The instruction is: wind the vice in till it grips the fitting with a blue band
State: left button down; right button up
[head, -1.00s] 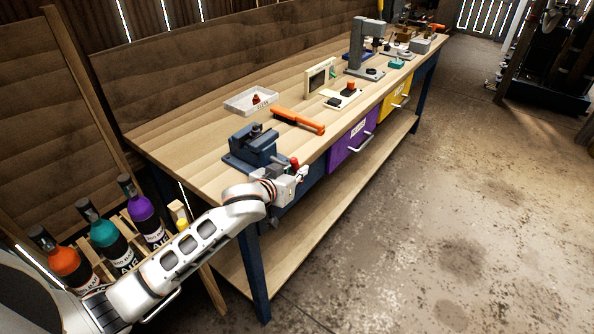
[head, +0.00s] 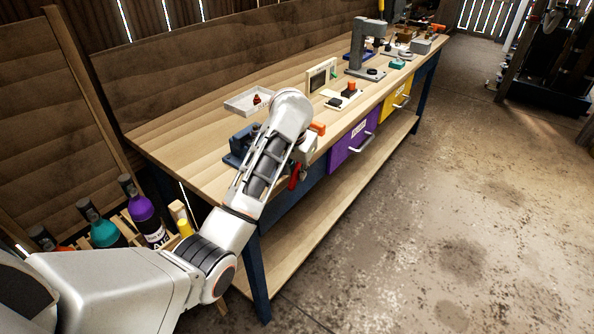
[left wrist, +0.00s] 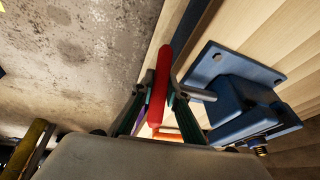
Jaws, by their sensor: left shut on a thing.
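The blue vice (head: 236,152) sits at the near end of the bench, mostly hidden behind my left arm in the head view. In the left wrist view the vice body (left wrist: 238,100) is plain to the right. Its red handle (head: 294,178) hangs down at the bench's front edge. My left gripper (left wrist: 152,108) is shut on the red handle (left wrist: 160,75), which stands between its two fingers. A small brass-coloured piece (left wrist: 260,151) shows by the vice at the lower right; I cannot make out a blue band or whether the jaws touch it. My right gripper is not in view.
A white tray (head: 240,106) with a small red item lies behind the vice. An orange-handled tool (head: 318,128) lies beside my arm. The purple drawer (head: 352,147) and yellow drawer (head: 394,100) are below the bench top. The floor at right is clear.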

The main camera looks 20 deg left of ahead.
pick_arm(q)
jog(key=shift+s+d+f+g+y, duration=0.1)
jog(key=shift+d+g+y, duration=0.1)
jog(key=shift+g, duration=0.55)
jog(key=shift+d+f+g+y, duration=0.1)
jog(key=shift+d+g, duration=0.1)
jog(key=shift+g, duration=0.55)
jog(key=shift+f, duration=0.1)
jog(key=c, duration=2)
grip_release()
jog(key=shift+o, duration=0.2)
jog(key=shift+d+y, duration=0.1)
jog(key=shift+y, duration=0.2)
jog(key=shift+a+r, duration=0.2)
jog(key=shift+a, duration=0.1)
